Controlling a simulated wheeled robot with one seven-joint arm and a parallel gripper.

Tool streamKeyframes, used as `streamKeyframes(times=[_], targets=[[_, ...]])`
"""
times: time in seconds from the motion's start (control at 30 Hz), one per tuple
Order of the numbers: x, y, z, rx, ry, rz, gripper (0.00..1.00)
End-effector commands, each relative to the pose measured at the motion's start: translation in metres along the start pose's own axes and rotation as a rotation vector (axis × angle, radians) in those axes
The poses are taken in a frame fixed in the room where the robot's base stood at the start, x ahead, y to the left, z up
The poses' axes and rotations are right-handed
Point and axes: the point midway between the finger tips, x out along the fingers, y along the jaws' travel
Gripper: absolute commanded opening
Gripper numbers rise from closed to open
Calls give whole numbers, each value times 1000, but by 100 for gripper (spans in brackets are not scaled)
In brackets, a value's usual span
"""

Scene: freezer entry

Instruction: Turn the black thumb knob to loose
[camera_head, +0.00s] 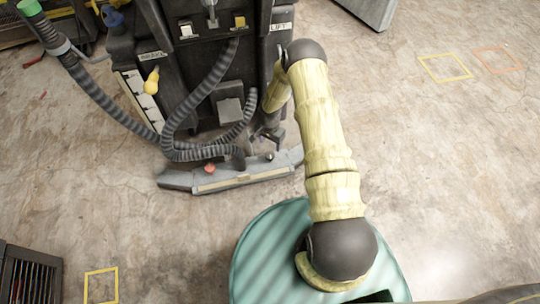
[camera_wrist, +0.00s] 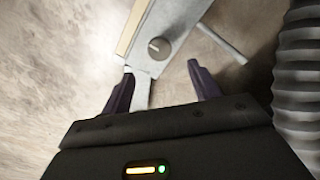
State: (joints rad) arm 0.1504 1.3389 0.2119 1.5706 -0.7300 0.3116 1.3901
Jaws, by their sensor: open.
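The black thumb knob (camera_wrist: 159,47) is in the wrist view, on the grey squeegee bar, just beyond my fingertips. It is round and dark, with a short pale mark on its face. In the head view a small dark knob (camera_head: 269,156) shows on the right part of the squeegee bar (camera_head: 180,181), below my gripper (camera_head: 266,137). In the wrist view my gripper (camera_wrist: 160,69) is open, its two purple fingers apart with nothing between them but the bar's narrow grey arm and floor beyond. The fingers appear apart from the knob.
A red knob (camera_head: 210,169) sits farther left on the bar. A ribbed grey hose (camera_head: 205,95) loops in front of the black machine (camera_head: 198,62); a hose (camera_wrist: 301,65) also runs close at the right in the wrist view.

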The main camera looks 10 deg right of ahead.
Motion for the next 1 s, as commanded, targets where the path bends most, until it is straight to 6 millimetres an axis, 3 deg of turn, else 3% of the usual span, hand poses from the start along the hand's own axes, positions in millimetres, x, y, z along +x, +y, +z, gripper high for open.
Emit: streamKeyframes(times=[0.03,0.4,0.57,0.83,0.87,1.0], targets=[[14,0,1,1,-2,1,61],[75,1,0,0,-1,1,61],[85,0,0,1,0,0,61],[85,0,0,0,0,0,61],[85,0,0,0,0,1,59],[85,0,0,0,0,1,32]])
